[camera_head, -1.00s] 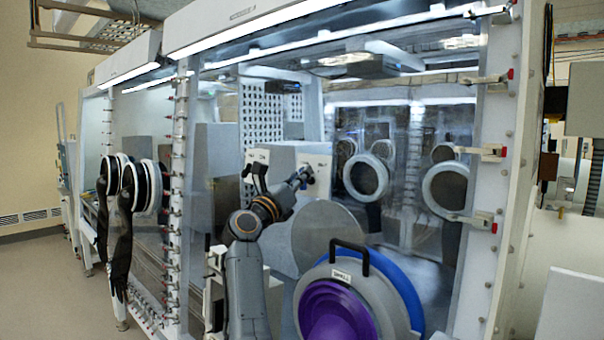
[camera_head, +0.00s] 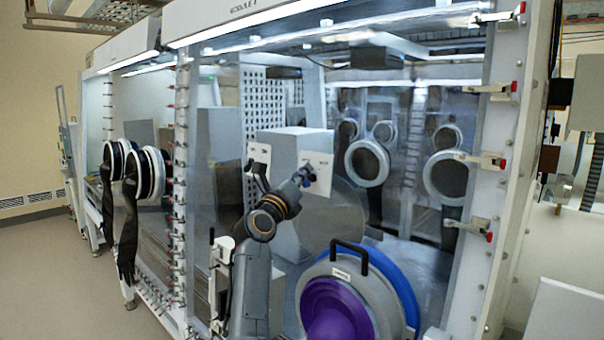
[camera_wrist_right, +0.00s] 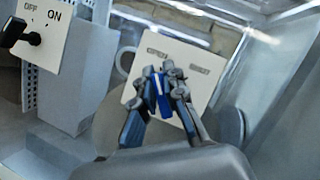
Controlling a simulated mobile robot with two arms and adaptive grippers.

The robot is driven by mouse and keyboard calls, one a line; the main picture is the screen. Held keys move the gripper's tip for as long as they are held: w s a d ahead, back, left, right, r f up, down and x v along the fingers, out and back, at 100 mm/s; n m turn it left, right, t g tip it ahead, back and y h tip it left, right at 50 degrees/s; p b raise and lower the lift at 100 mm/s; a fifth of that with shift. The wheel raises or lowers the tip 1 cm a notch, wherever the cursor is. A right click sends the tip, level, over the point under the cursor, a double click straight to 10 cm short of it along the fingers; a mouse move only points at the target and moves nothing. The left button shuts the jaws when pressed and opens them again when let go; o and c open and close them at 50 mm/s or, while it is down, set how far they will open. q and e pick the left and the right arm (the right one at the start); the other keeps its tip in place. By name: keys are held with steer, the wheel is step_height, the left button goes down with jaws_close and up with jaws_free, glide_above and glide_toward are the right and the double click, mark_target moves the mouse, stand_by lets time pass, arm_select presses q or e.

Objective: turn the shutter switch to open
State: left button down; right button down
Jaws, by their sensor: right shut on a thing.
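The shutter switch's white panel (camera_head: 323,180) is on the grey box inside the glovebox; in the wrist view the panel (camera_wrist_right: 195,58) has two labels, too blurred to read surely. My right gripper (camera_head: 308,176) is at the panel's front. In the wrist view the gripper (camera_wrist_right: 166,76) is shut on the blue switch handle (camera_wrist_right: 163,100), which sits between its fingers below the labels. The fingers hide part of the handle and its base. My left gripper is not in view.
A second white panel (camera_wrist_right: 42,35) marked OFF and ON carries a black switch (camera_wrist_right: 33,38), left of my gripper. Black gloves (camera_head: 128,225) hang at left.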

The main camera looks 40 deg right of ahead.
steer(key=c, duration=1.4)
jaws_free()
steer(key=shift+a, duration=0.1)
steer(key=v, duration=0.7)
steer(key=shift+a+f, duration=0.1)
steer(key=shift+f, duration=0.05)
steer(key=shift+a, duration=0.1)
